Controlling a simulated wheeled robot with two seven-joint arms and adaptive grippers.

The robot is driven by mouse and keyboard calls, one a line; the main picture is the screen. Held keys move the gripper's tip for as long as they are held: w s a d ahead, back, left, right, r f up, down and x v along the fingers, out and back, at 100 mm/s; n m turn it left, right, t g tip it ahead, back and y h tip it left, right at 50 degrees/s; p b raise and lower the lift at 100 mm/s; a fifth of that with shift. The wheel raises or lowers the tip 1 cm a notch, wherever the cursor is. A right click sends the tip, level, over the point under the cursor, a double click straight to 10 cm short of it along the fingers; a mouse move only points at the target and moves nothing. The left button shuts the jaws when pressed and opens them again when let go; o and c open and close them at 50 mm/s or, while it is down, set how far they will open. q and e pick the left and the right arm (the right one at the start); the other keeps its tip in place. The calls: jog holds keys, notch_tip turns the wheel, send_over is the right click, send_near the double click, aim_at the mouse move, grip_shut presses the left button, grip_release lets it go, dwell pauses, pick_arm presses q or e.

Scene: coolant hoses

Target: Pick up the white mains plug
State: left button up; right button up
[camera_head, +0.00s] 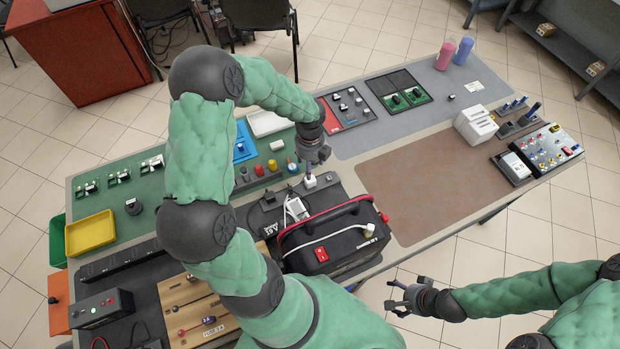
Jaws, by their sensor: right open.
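A small white block-like piece (310,182), which may be the white mains plug, is directly below my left gripper (311,171) at the back of the black power box. I cannot tell whether the fingers touch it or whether they are open or shut. A white cable (325,240) lies across the top of the black box (340,252), with a pale end near its right side. A white adapter-like piece (296,208) lies behind the box handle. My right gripper (402,297) is open and empty, off the table's front edge.
A brown mat (430,185) right of the box is clear. A yellow tray (90,233) and a green panel lie at left. Pink and blue cups (463,51) stand at the far end.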

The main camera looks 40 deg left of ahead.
pick_arm(q)
jog(key=b, duration=0.1)
send_over(310, 183)
jog(key=f, duration=0.5)
jog(key=shift+w+a, duration=0.3)
jog(key=shift+w, duration=0.1)
jog(key=f, duration=0.2)
jog(key=f+b, duration=0.1)
jog(key=f, duration=0.2)
jog(key=shift+w+a+f, duration=0.2)
jog(key=shift+w+f, duration=0.15)
jog(key=shift+r, duration=0.1)
jog(key=c, duration=1.2)
